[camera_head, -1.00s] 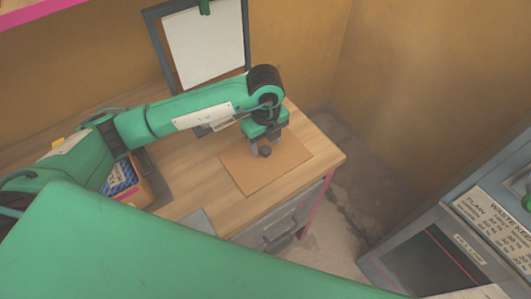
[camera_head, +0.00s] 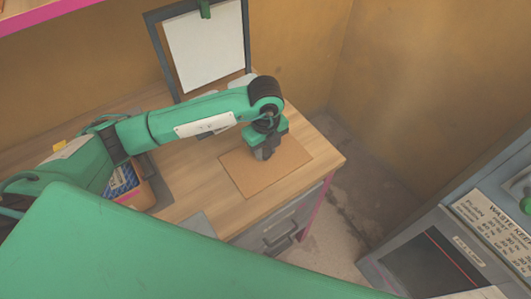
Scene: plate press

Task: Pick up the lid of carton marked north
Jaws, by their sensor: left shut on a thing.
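A flat brown rectangular board (camera_head: 290,158) lies on the wooden desk, and it looks like the lid. No north marking can be read on it. My left gripper (camera_head: 263,154) points down over the middle of the board. Its fingers are shut on the small dark knob there, which they now hide. The board looks flat on the desk; I cannot tell any gap under it. My right gripper is not in view.
A box with blue contents (camera_head: 122,181) stands on the desk at left, partly behind my arm. A framed white sheet (camera_head: 204,48) stands at the back. A grey cabinet (camera_head: 430,262) with a printed sign is at right. A drawer handle (camera_head: 281,238) juts from the desk front.

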